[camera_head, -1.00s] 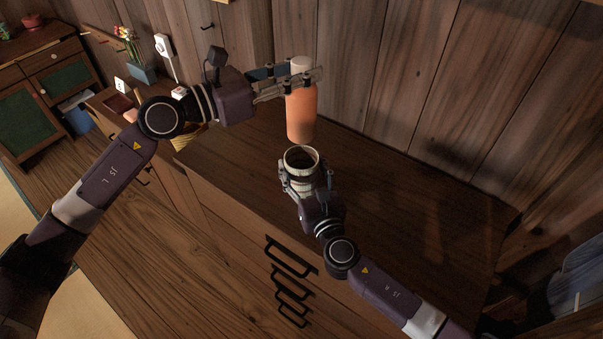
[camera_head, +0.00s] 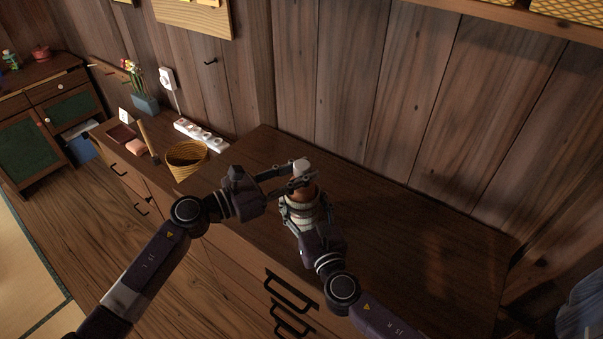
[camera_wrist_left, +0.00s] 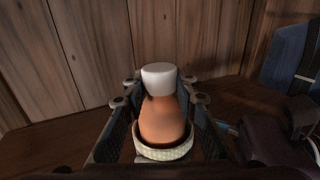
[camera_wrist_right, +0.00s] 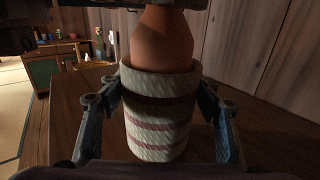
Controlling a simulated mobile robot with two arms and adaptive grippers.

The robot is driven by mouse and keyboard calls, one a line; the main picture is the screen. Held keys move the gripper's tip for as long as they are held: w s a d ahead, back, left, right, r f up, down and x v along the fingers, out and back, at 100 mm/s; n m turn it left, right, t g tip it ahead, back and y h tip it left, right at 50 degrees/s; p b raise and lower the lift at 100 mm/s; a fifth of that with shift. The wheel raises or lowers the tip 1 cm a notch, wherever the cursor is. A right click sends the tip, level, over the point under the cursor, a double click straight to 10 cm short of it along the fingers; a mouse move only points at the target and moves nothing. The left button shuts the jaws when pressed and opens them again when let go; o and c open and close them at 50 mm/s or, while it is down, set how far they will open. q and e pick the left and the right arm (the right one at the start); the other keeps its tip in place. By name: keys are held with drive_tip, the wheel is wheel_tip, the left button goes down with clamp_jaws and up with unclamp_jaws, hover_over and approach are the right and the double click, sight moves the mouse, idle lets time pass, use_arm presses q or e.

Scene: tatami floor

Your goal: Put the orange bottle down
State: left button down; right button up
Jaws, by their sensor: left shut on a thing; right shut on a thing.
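The orange bottle (camera_head: 303,184) with a white cap stands upright with its lower part inside a striped, woven-looking holder (camera_head: 300,212). My left gripper (camera_head: 302,178) is shut on the bottle near its top, just below the cap. In the left wrist view the bottle (camera_wrist_left: 165,122) sits between the fingers, with the holder's rim (camera_wrist_left: 163,151) around it. My right gripper (camera_wrist_right: 163,110) is shut on the holder from the front. In the right wrist view the bottle (camera_wrist_right: 162,40) goes down into the holder (camera_wrist_right: 160,115); its base is hidden inside.
The dark wooden cabinet top (camera_head: 400,230) is clear to the right. At the left stand a yellow basket (camera_head: 187,158), a white power strip (camera_head: 200,135) and a flower pot (camera_head: 146,104). A wooden wall (camera_head: 400,100) closes the back.

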use_arm(q)
drive_tip(key=shift+f, duration=0.2)
drive_tip(key=shift+f, duration=0.1)
drive_tip(key=shift+f, duration=0.15)
drive_tip(key=c, duration=1.5)
unclamp_jaws()
drive_tip(key=shift+f, duration=0.15)
drive_tip(key=shift+c, duration=0.2)
drive_tip(key=shift+r, duration=0.2)
drive_tip(key=shift+s+a, duration=0.15)
drive_tip(key=shift+a, duration=0.15)
drive_tip(key=v, duration=1.1)
